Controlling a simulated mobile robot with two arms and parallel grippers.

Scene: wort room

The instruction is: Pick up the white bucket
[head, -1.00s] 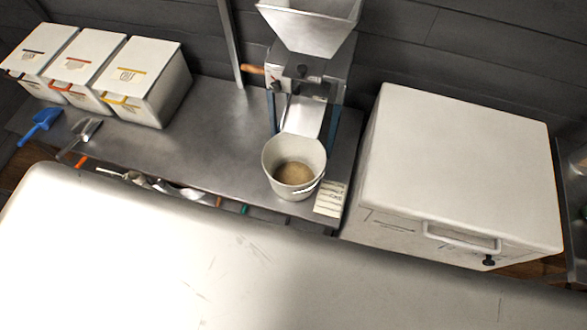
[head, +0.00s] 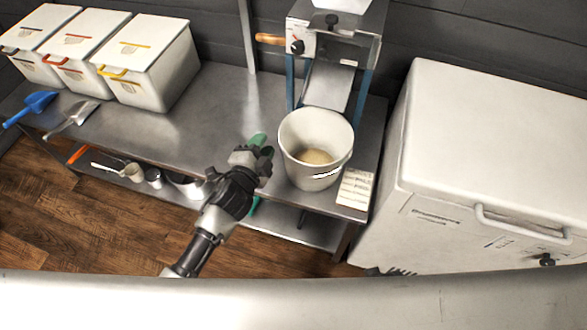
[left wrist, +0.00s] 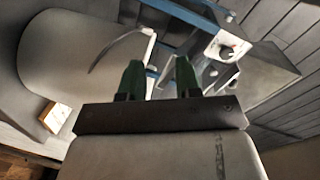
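The white bucket (head: 296,170) stands upright on the steel table's front part, below the mill's chute, with pale brown grain inside. Its thin handle hangs down on the front right side. My left gripper (head: 262,146) is just left of the bucket, near its side. In the left wrist view the two green fingertips (left wrist: 158,78) are apart with nothing held between them. The bucket (left wrist: 75,65) fills the left of that view, with the handle as a dark arc; I cannot tell whether a finger touches it. My right gripper is not clearly visible.
The mill (head: 335,50) stands behind the bucket. A label card (head: 354,188) lies right of it, and a large white chest (head: 490,140) stands further right. Lidded bins (head: 150,65) and scoops (head: 38,103) are at left. The steel table (head: 205,125) is bare between.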

